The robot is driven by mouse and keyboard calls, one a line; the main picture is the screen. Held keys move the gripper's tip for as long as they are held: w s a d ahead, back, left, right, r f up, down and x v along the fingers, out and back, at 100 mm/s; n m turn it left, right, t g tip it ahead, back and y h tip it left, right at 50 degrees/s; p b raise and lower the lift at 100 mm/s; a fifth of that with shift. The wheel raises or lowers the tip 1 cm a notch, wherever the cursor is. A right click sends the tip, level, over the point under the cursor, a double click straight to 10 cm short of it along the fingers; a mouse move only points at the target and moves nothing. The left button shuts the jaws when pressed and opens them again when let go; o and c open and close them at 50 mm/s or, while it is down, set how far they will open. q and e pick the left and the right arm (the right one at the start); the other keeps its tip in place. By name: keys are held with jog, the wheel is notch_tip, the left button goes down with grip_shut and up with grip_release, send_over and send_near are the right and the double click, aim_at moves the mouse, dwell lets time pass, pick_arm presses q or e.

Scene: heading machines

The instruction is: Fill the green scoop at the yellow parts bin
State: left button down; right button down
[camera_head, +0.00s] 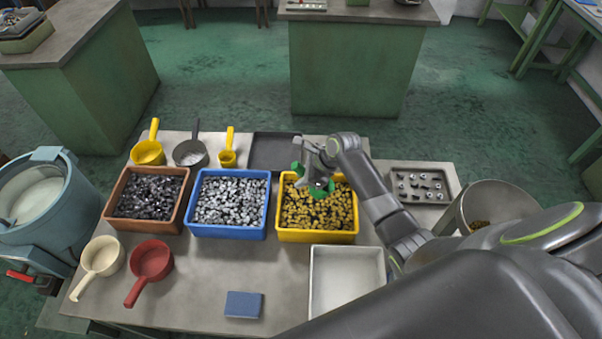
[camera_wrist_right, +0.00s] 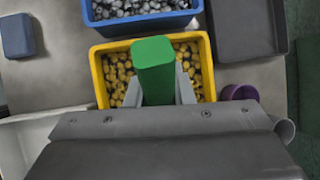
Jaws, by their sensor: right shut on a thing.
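The yellow parts bin (camera_head: 317,237) stands on the table right of the blue bin and holds brass-coloured parts. My right gripper (camera_head: 314,172) is over this bin and shut on the green scoop (camera_head: 320,190). In the right wrist view the scoop's green handle (camera_wrist_right: 153,72) stands between the fingers, with the yellow bin's rim (camera_wrist_right: 97,75) around it. The gripper hides most of the scoop in the head view. I cannot tell whether the scoop's bowl holds parts or how deep it is. My left gripper is not in view.
A blue bin (camera_head: 228,232) and a brown bin (camera_head: 143,222) stand to the left. Several other scoops lie around them. A white tray (camera_head: 345,252) is in front, a dark tray (camera_head: 275,152) behind. A purple object (camera_wrist_right: 240,93) sits close beside the yellow bin.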

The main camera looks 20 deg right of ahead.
jog(key=shift+g+h, duration=0.3)
jog(key=shift+h, duration=0.3)
jog(key=d+f+b, duration=0.1)
jog(key=f, duration=0.2)
jog(key=d+f, duration=0.1)
jog(key=f, duration=0.3)
jog(key=s+d+f+b, duration=0.1)
jog(key=f, duration=0.3)
jog(key=shift+f+b, duration=0.1)
jog(key=shift+b, duration=0.25)
jog(key=shift+w+a+r+g+h+p, duration=0.15)
jog(key=shift+a+r+h+p, duration=0.2)
jog(key=shift+r, duration=1.35)
jog(key=shift+a+r+g+h+p, duration=0.1)
jog(key=shift+r+h+p, duration=0.4)
jog(key=shift+r, duration=1.25)
jog(key=shift+w+a+r+g+h+p, duration=0.2)
jog(key=shift+r+p, duration=0.3)
jog(key=shift+r, duration=1.2)
